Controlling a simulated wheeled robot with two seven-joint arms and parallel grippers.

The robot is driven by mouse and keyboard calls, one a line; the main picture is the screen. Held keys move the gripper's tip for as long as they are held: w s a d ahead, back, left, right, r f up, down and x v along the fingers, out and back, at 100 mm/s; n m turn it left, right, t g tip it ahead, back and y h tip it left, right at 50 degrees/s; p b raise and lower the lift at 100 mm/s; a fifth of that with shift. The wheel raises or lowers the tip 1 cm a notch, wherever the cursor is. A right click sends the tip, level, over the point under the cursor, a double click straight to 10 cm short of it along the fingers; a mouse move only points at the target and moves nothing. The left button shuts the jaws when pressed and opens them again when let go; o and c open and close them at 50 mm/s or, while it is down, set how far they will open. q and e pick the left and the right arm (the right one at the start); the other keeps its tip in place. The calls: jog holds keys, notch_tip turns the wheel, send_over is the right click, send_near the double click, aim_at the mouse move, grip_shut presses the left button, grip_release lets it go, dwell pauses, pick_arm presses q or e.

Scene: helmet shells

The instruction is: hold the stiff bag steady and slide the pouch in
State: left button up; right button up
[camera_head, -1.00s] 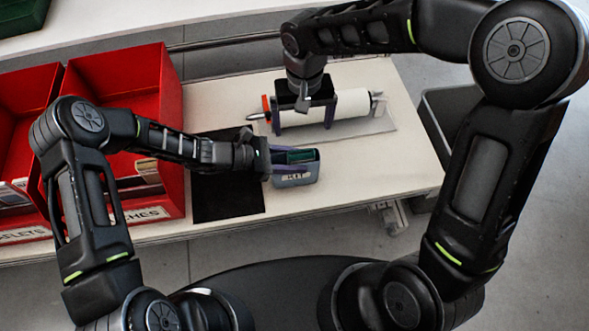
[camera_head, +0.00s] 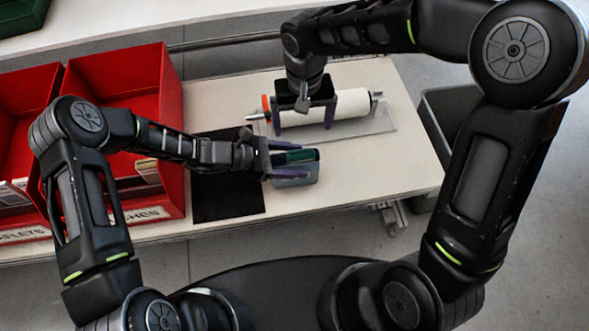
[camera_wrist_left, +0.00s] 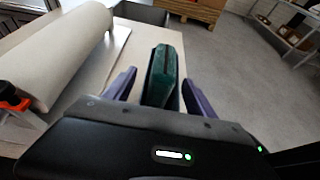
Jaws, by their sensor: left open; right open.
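The stiff bag (camera_head: 298,180) is a small grey-blue open-topped holder standing on the white table, right of a black mat. The dark green pouch (camera_head: 299,156) sits upright at its mouth; how deep it is cannot be told. My left gripper (camera_head: 302,163) is open, its purple fingers on either side of the pouch above the bag. In the left wrist view the pouch (camera_wrist_left: 161,76) stands between the fingers, with gaps on both sides. My right gripper (camera_head: 304,117) is open, its fingers straddling a white roll (camera_head: 352,104) behind the bag.
Red bins (camera_head: 120,85) with labelled fronts stand at the left. The black mat (camera_head: 226,200) lies bare between them and the bag. The roll has an orange collar and rests on a clear plate (camera_head: 380,127). A grey bin (camera_head: 450,105) stands off the table's right end. The table right of the bag is clear.

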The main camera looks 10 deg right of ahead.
pick_arm(q)
jog(key=v, duration=0.7)
jog(key=shift+a, duration=0.2)
jog(key=shift+r, duration=0.1)
jog(key=p+v, duration=0.2)
jog(key=v, duration=0.5)
jog(key=shift+s, duration=0.15)
dwell(0.5)
